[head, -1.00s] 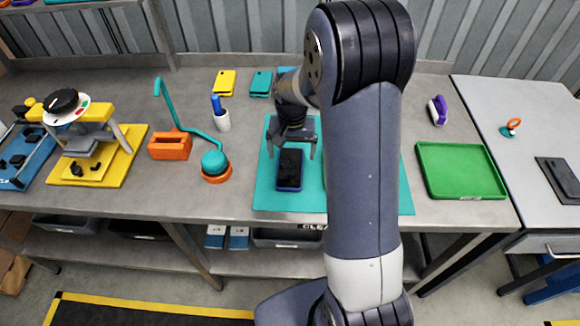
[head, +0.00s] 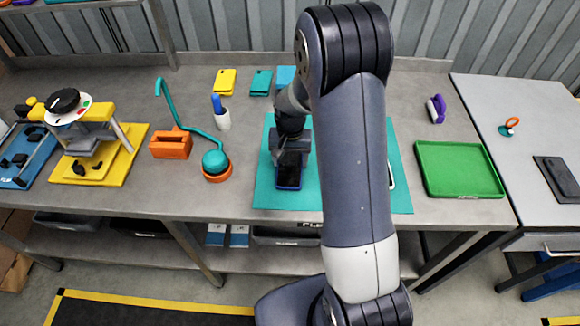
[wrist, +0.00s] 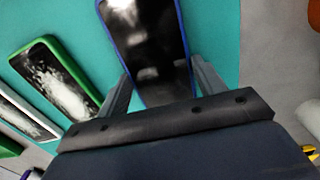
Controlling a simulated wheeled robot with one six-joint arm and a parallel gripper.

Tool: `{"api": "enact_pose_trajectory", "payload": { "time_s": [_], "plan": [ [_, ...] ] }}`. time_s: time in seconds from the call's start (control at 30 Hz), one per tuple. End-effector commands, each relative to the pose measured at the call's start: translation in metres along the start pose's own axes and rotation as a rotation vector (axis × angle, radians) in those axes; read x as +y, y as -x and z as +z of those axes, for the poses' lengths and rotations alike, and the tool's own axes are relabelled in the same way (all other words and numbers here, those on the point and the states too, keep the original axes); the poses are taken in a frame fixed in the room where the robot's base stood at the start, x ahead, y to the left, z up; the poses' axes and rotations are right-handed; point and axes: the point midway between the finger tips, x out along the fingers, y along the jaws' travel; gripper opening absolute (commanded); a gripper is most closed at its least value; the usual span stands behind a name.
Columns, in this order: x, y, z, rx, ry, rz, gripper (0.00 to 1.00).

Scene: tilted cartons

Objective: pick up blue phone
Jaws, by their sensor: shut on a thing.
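The blue phone (head: 289,172) has a dark screen and a blue rim. It lies on the teal mat (head: 268,196) on the grey workbench. My gripper (head: 291,155) is down over the phone's far end and shut on it. In the wrist view the blue phone (wrist: 147,45) stands between the two fingers of my gripper (wrist: 155,85), one along each long side. Whether the phone has lifted off the mat cannot be told. A green-rimmed phone (wrist: 58,75) and a white-rimmed one (wrist: 25,118) lie beside it in the wrist view.
My arm hides much of the mat's right part. A green tray (head: 458,170) is at the right. Yellow and teal cases (head: 225,81) lie behind.

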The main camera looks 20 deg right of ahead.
Motion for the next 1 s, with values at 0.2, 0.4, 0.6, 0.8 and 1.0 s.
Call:
{"api": "enact_pose_trajectory", "payload": {
  "time_s": [0.2,0.4,0.6,0.8,1.0],
  "plan": [
    [0.0,0.0,0.0,0.0,0.0,0.0,0.39],
    [0.0,0.001,0.0,0.001,0.0,0.0,0.37],
    [0.0,0.013,-0.001,0.005,0.0,-0.002,0.37],
    [0.0,0.048,-0.001,0.006,0.0,-0.002,0.37],
    [0.0,0.084,-0.001,0.005,0.001,-0.002,0.37]
  ]
}}
